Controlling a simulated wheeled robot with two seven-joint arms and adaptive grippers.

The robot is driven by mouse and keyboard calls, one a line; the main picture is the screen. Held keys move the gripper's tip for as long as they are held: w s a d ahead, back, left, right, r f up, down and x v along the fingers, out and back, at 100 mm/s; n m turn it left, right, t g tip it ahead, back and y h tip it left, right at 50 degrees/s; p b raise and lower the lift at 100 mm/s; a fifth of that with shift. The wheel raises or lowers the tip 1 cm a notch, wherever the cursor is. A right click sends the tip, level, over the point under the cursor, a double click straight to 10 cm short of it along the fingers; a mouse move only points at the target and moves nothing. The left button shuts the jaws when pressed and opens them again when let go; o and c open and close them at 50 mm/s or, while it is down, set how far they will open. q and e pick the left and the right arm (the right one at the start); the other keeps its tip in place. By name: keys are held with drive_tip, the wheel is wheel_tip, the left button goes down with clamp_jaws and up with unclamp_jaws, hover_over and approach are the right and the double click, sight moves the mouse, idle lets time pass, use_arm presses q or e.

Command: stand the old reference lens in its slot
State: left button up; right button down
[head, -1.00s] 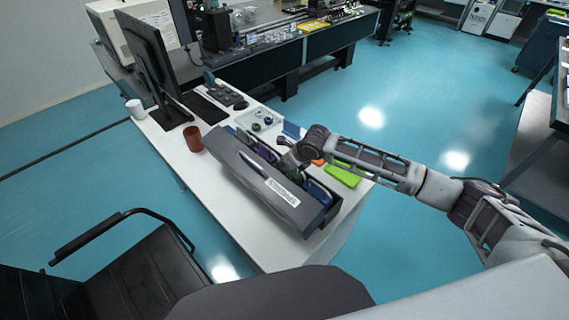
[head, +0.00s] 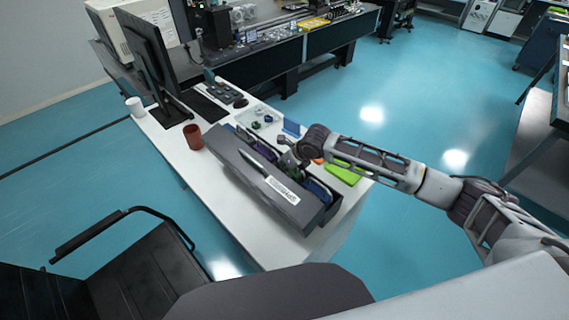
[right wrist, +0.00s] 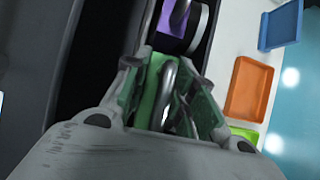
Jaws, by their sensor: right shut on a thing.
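The long dark grey slotted box (head: 250,172) lies across the white desk, with coloured slots along its open side. My right gripper (head: 293,165) is down at the box's open side, among the slots. In the right wrist view its fingers (right wrist: 170,95) are shut on a thin, silver-rimmed round piece (right wrist: 166,85), seen nearly edge-on, which looks like the lens. A green slot lining (right wrist: 151,85) shows right beside it. A purple slot (right wrist: 176,22) with another round-rimmed piece (right wrist: 198,28) is just beyond. The fingers hide the held piece's lower edge, so I cannot tell whether it touches the slot bottom.
An orange tray (right wrist: 248,90), a blue tray (right wrist: 281,25) and a green tray (head: 343,175) lie beside the box. A clear tray with small parts (head: 260,118), a brown cup (head: 193,137), a white mug (head: 136,107) and a monitor (head: 150,60) stand further back.

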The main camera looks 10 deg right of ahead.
drive_tip(key=shift+f, duration=0.2)
idle(0.4)
drive_tip(key=shift+c, duration=1.5)
unclamp_jaws()
drive_tip(key=shift+w+a+r+p, duration=0.1)
drive_tip(key=shift+r+p, duration=1.75)
drive_tip(key=shift+r, duration=0.2)
drive_tip(key=shift+r+p, duration=0.5)
drive_tip(key=shift+r, duration=0.05)
drive_tip(key=shift+r+p, duration=1.85)
drive_tip(key=shift+r, duration=0.05)
drive_tip(key=shift+s+f, duration=0.1)
drive_tip(key=shift+s, duration=0.1)
